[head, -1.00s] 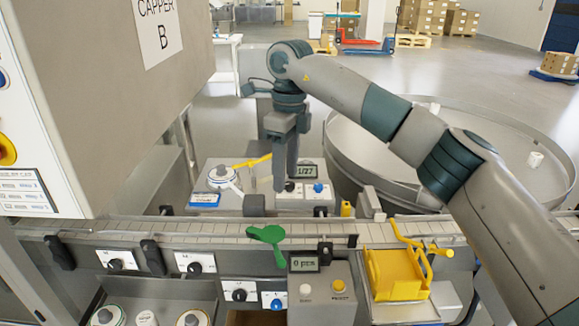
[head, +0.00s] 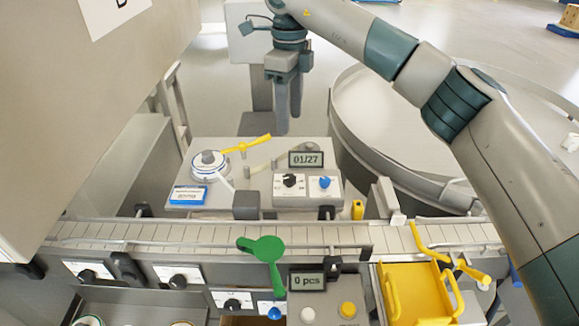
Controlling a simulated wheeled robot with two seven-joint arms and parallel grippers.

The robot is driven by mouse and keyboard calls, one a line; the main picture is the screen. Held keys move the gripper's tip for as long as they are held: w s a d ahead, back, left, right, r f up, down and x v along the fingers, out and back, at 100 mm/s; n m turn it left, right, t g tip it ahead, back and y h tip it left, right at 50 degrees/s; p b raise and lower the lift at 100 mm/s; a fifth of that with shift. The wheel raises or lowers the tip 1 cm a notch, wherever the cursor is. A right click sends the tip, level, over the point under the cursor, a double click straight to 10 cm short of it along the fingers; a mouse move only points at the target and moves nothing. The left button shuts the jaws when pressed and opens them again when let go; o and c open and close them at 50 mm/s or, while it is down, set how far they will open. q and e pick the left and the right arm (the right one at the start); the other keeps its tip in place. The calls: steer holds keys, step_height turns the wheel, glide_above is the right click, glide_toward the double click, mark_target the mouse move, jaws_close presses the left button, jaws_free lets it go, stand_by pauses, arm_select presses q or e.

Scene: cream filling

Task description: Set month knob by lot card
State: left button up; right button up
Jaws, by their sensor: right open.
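A grey coder panel stands behind the conveyor. Its display (head: 306,159) reads 01/27. Below the display are a black knob (head: 291,181) and a blue knob (head: 324,183) on white dial plates; the dial marks are too small to read, so I cannot tell which is the month knob. A blue and white card (head: 188,195) lies at the panel's left; it may be the lot card, but its text is unreadable. My right gripper (head: 289,126) is open and empty, pointing down above the panel's back edge, apart from both knobs. My left gripper is not in view.
A white round reel (head: 208,160) and a yellow lever (head: 245,144) are on the panel's left. The conveyor (head: 190,236) runs across the front, with a green paddle (head: 264,252) and a yellow bracket (head: 416,292). A large round metal table (head: 400,120) stands right.

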mark_target(289, 177)
steer(key=shift+s+r, duration=0.1)
steer(key=shift+s, duration=0.15)
step_height(289, 177, down, 18)
steer(key=p, duration=0.6)
steer(key=shift+w+r, duration=0.1)
steer(key=shift+r, duration=0.15)
steer(key=c, duration=1.1)
